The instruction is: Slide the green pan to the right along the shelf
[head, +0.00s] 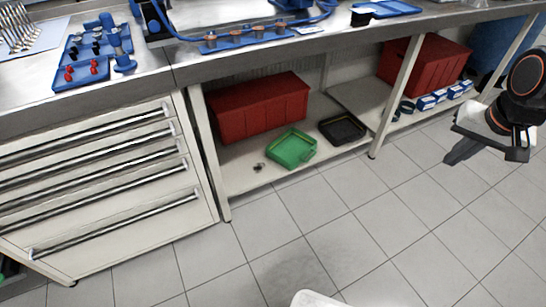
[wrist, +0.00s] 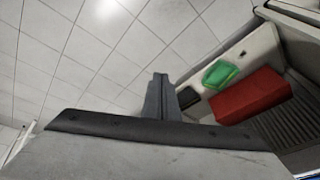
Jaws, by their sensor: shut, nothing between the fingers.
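The green pan (head: 292,149) lies on the low shelf (head: 240,173) under the workbench, in front of a red box (head: 258,107). A black pan (head: 342,130) lies to its right on the same shelf, with a small gap between them. The green pan also shows in the wrist view (wrist: 220,74), right of my fingers, beside the red box (wrist: 250,97). My gripper (head: 452,157) is at the far right in the head view, over the floor and well apart from the green pan. Its fingers (wrist: 160,85) are shut and empty.
A bench leg (head: 396,100) stands right of the black pan. A small dark part (head: 259,167) lies left of the green pan. A second red box (head: 425,65) and blue-white boxes (head: 440,97) are farther right. The tiled floor (head: 330,220) before the shelf is clear.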

